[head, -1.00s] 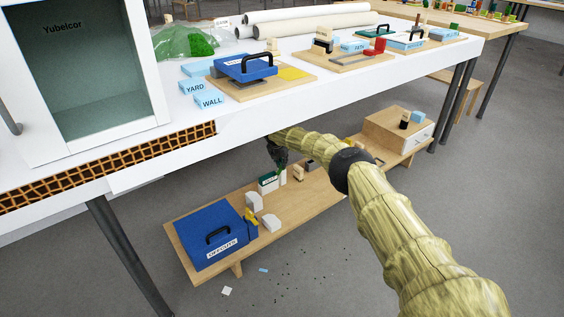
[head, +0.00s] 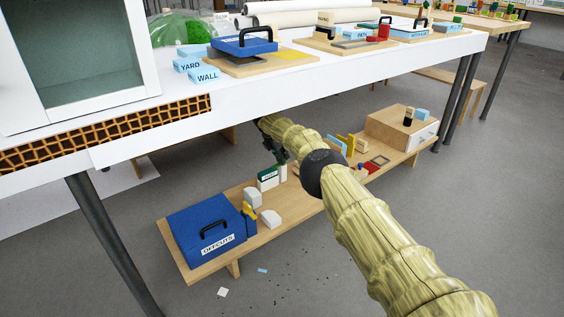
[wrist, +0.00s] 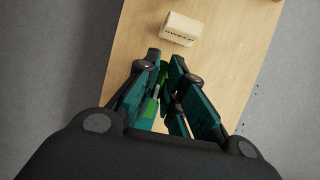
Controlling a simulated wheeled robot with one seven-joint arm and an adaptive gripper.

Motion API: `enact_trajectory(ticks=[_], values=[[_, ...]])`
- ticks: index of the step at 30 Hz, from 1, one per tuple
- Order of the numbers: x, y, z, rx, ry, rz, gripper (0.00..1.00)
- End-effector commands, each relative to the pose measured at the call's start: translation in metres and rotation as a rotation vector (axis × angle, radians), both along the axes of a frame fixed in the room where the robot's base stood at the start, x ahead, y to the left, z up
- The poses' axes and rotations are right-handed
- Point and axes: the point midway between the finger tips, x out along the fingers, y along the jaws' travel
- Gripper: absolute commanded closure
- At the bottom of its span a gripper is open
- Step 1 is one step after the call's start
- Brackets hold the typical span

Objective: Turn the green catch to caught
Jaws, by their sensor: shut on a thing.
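The green catch (wrist: 163,72) shows as a narrow bright green piece between the teal fingers of my gripper (wrist: 166,66) in the wrist view. The fingers are closed on it and cover much of it, so I cannot tell which way it is turned. In the head view my gripper (head: 279,158) is low over the wooden shelf under the white table, just above a dark green block with a white label (head: 268,178). My arm hides part of that area.
A pale labelled block (wrist: 180,29) lies on the wooden shelf (wrist: 225,50) ahead of the fingers. A blue offcuts box (head: 205,232) and white blocks (head: 270,219) stand left and in front. A wooden drawer box (head: 395,130) stands right.

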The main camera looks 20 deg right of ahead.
Motion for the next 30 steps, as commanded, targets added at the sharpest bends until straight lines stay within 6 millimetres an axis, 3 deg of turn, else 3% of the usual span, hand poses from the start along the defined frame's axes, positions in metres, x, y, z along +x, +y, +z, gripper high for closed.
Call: enact_trajectory(ticks=[1, 22, 23, 25, 30], values=[[-0.0009, 0.0011, -0.0066, 0.001, 0.003, -0.010, 1.00], [-0.0014, 0.0009, -0.0041, 0.003, 0.005, -0.044, 1.00], [-0.0014, 0.0009, -0.0042, 0.003, 0.005, -0.044, 0.84], [-0.0014, 0.0009, -0.0042, 0.003, 0.005, -0.044, 0.71], [-0.0011, 0.0008, -0.0034, 0.002, 0.004, -0.042, 0.68]])
